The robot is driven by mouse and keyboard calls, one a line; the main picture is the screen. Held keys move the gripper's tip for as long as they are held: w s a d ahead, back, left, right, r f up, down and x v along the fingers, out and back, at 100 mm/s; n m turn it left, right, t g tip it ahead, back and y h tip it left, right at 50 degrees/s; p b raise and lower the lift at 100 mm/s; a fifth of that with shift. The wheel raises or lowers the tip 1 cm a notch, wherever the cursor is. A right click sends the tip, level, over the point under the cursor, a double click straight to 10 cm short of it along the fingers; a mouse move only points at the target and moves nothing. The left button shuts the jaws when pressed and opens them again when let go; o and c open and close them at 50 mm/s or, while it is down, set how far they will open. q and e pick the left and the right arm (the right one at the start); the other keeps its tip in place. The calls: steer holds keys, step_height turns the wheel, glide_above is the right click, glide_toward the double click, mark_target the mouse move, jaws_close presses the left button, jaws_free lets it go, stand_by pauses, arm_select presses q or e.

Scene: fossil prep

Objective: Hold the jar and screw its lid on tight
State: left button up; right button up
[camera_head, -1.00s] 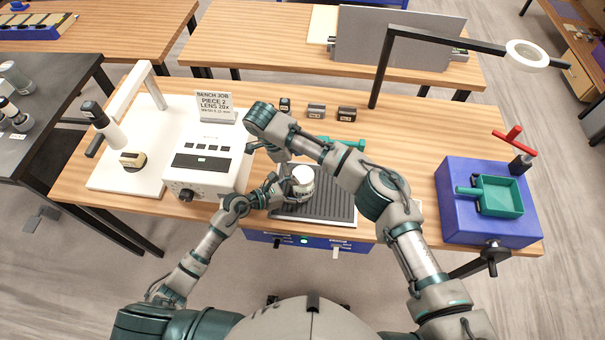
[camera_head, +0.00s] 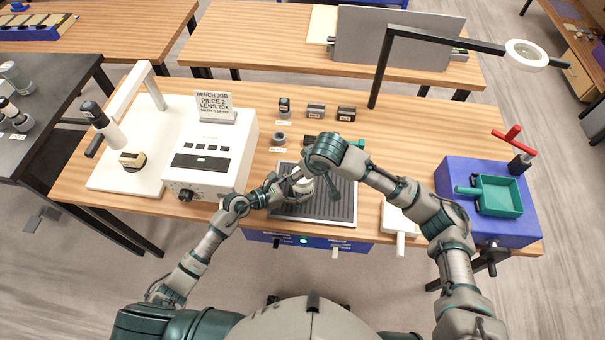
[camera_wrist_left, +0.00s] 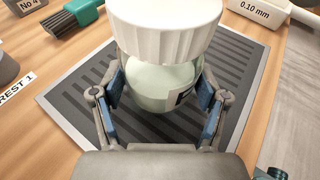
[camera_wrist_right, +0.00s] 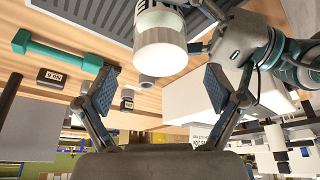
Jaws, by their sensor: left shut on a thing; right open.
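The jar (camera_wrist_left: 160,88) is pale and rounded, with a dark-marked label partly showing. It stands upright over the dark ribbed mat (camera_head: 345,205). My left gripper (camera_wrist_left: 160,112) is shut on its sides, and also shows in the head view (camera_head: 286,190). A white ribbed lid (camera_wrist_left: 166,30) sits level on the jar's top; how tight it is cannot be told. In the right wrist view the lid (camera_wrist_right: 160,56) is just beyond the fingertips. My right gripper (camera_wrist_right: 158,88) is open and empty, and its hand partly hides the jar in the head view.
A white instrument box (camera_head: 205,165) stands close left of my left gripper.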

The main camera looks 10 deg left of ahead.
steer(key=n, duration=0.1)
steer(key=n+g, duration=0.1)
steer(key=n, duration=0.1)
steer(key=n+y, duration=0.1)
steer(key=shift+w+d+n, duration=0.3)
steer(key=shift+w, duration=0.1)
steer(key=shift+w+n+g, duration=0.1)
steer(key=shift+n+g, duration=0.5)
steer(key=shift+n, duration=0.3)
steer(key=shift+a+f, duration=0.1)
